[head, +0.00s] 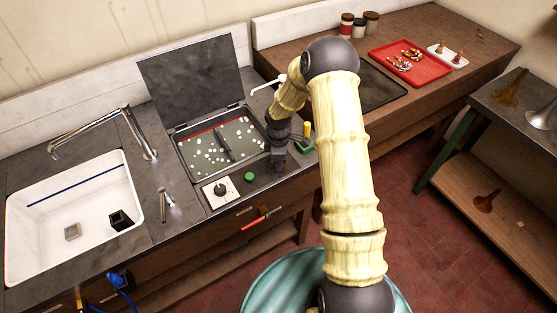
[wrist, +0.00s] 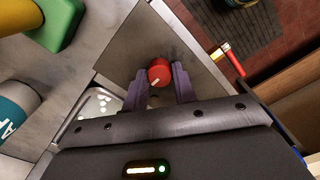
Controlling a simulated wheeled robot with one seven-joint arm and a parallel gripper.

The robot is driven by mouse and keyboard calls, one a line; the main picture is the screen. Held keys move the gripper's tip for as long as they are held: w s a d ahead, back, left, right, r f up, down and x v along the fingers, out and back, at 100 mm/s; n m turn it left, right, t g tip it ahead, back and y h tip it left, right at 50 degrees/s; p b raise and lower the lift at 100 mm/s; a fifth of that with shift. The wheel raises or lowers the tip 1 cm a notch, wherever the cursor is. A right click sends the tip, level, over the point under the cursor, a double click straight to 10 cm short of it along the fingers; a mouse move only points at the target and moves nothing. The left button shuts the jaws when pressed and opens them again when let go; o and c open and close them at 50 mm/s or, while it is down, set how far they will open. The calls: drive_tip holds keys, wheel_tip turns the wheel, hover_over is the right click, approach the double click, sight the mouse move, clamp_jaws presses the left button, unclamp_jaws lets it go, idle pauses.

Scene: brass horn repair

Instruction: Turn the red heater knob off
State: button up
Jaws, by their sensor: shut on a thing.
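The red heater knob (wrist: 160,70) is round, with a pale mark on its face, and sits on a grey panel in the wrist view. My gripper (wrist: 160,84) has its two purple fingers closed on the knob's sides. In the head view my gripper (head: 278,164) points down at the front right of the open tank (head: 184,163), and it hides the red knob there. The tank holds liquid with white bubbles, and its dark lid (head: 192,77) stands raised.
A green knob (head: 249,177) and a white plate with a black knob (head: 211,199) are left of my gripper. A green-and-yellow item (wrist: 62,22) and a teal bottle (wrist: 14,122) stand close by. A white sink (head: 85,188) is at left.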

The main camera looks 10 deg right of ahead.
drive_tip(key=shift+w, duration=0.1)
drive_tip(key=o, duration=1)
drive_tip(key=shift+d, duration=0.1)
drive_tip(key=shift+r, duration=0.15)
wheel_tip(320, 180, up, 17)
drive_tip(key=b, duration=0.3)
drive_tip(key=shift+r, duration=0.1)
drive_tip(key=s+r+m+t, duration=0.1)
drive_tip(key=s+m+t, duration=0.1)
drive_tip(key=s+m, duration=1.3)
drive_tip(key=s, duration=0.6)
drive_tip(key=shift+s+r+t, duration=0.2)
drive_tip(key=shift+s+t, duration=0.1)
